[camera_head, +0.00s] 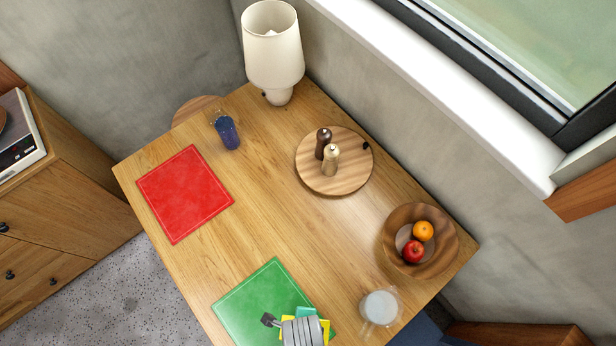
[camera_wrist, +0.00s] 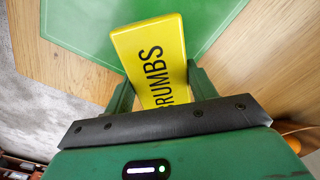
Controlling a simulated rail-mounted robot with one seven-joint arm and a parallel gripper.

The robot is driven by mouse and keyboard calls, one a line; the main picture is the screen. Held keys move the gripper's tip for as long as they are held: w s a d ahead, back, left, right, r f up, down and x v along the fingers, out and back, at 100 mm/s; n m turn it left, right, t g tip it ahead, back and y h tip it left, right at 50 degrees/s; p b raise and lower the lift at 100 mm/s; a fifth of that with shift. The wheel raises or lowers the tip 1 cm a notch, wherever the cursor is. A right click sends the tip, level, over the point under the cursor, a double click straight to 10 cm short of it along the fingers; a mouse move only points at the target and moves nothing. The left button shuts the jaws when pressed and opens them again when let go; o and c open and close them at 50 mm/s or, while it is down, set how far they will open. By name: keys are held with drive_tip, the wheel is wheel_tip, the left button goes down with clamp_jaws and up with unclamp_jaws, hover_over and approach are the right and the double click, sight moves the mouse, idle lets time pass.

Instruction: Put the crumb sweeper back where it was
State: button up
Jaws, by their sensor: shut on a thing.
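The yellow crumb sweeper (camera_wrist: 153,58), lettered "CRUMBS" in black, is between the green fingers of my gripper (camera_wrist: 160,88) in the wrist view. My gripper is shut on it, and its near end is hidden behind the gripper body. In the head view, a yellow part of the sweeper (camera_head: 326,328) shows at the bottom edge beside my grey wrist, over the near right part of the green placemat (camera_head: 250,298). I cannot tell how high it is above the mat.
A glass mug (camera_head: 380,308) and a wooden fruit bowl (camera_head: 447,250) stand on the right of the wooden table. A round board (camera_head: 320,183) with two mills, a blue tumbler (camera_head: 228,133) and a lamp (camera_head: 273,50) stand farther back. A red placemat (camera_head: 185,195) lies left. The table's middle is clear.

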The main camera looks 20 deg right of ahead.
hover_over(320, 272)
drive_tip(key=shift+s+f, duration=0.1)
drive_tip(key=shift+f, duration=2.4)
drive_tip(key=shift+f, duration=0.2)
drive_tip(key=o, duration=1)
drive_tip(key=shift+o, duration=0.2)
wheel_tip(320, 272, up, 12)
drive_tip(key=p, duration=0.1)
drive_tip(key=shift+r, duration=0.2)
